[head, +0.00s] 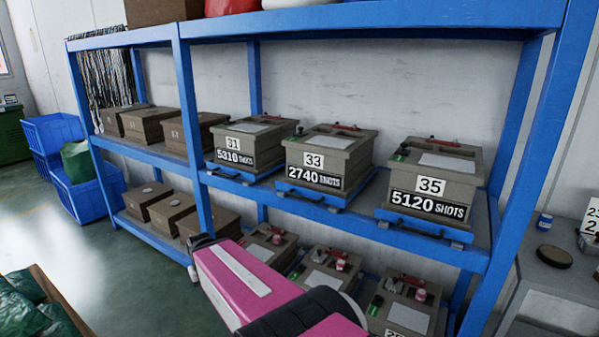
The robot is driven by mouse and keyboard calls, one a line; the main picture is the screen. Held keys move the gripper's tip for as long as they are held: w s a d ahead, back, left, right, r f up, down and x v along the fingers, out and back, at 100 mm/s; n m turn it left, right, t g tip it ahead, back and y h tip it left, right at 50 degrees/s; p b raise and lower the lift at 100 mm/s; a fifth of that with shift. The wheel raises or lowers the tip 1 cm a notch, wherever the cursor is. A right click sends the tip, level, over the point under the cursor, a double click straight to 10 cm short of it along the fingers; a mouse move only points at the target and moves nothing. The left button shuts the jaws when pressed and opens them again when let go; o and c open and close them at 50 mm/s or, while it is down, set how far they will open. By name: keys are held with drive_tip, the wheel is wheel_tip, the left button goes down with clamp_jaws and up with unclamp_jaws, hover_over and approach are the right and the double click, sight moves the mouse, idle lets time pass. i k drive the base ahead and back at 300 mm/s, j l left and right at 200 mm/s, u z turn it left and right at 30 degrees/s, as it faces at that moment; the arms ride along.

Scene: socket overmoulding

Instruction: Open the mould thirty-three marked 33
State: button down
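The mould marked 33 (333,154) is a grey-brown box on the middle shelf of the blue rack, with a label reading 2740 shots. It sits on a blue base between the mould marked 31 (249,140) on its left and the mould marked 35 (441,182) on its right. A light plate and a red part show on its top, and its lid looks closed. My pink arm reaches across the lower middle of the view, below and in front of this shelf. My gripper's fingers cannot be made out.
The blue rack's upright (190,130) stands left of mould 31. More moulds (323,277) stand on the lower shelf behind my arm. Blue crates (88,190) stand at the left. A grey worktop (560,278) with small items is at the right.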

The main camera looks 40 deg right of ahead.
sight(331, 165)
drive_tip(key=j+z, duration=0.1)
drive_tip(key=z, duration=0.35)
drive_tip(key=j+z, duration=0.15)
drive_tip(key=z, duration=0.25)
drive_tip(key=j+z, duration=0.1)
drive_tip(key=z, duration=0.35)
drive_tip(key=j+z, duration=0.15)
drive_tip(key=z, duration=0.25)
